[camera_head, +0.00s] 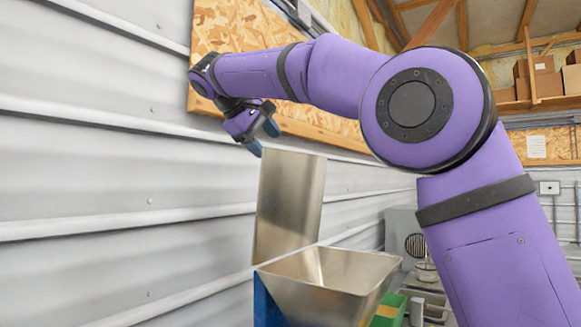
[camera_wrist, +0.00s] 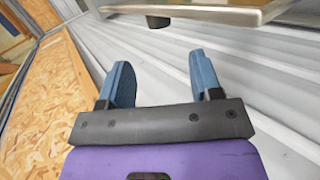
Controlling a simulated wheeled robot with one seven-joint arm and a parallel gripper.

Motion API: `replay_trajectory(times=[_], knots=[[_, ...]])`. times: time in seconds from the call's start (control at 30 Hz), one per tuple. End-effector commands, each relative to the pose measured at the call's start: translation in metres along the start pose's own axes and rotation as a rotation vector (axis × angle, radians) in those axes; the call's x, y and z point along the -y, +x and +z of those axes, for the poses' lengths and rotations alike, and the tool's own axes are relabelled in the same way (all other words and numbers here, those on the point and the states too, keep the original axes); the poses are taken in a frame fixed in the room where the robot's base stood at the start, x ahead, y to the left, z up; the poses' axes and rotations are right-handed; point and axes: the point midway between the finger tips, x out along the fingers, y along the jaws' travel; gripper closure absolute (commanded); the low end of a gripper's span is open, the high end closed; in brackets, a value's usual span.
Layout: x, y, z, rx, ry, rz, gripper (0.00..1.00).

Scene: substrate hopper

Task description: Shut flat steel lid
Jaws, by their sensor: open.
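The flat steel lid (camera_head: 288,205) stands raised, nearly upright and leaning slightly, at the back of the steel hopper (camera_head: 330,285). The hopper's mouth is open and I see into its sloped inside. My gripper (camera_head: 263,139) is just above the lid's top left corner; in the head view I cannot tell whether it touches. In the wrist view my gripper (camera_wrist: 160,75) has its blue fingers apart with nothing between them. A steel edge with a dark knob (camera_wrist: 158,21), which looks like part of the lid, shows beyond the fingertips.
A grey ribbed metal wall (camera_head: 120,190) runs close behind the lid and gripper. A particle-board panel (camera_head: 235,40) is above on the wall. A green container (camera_head: 388,310) and a grey machine (camera_head: 405,235) stand right of the hopper. Cardboard boxes (camera_head: 540,80) sit on a high shelf.

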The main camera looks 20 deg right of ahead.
Motion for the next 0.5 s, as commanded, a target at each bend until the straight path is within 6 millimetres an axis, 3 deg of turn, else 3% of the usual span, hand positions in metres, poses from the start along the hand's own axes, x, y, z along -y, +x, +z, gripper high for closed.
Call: replay_trajectory(times=[0.3, 0.5], knots=[[-0.001, 0.057, 0.001, 0.004, 0.001, -0.001, 0.41], [0.000, 0.081, 0.001, 0.002, 0.000, 0.000, 0.41]])
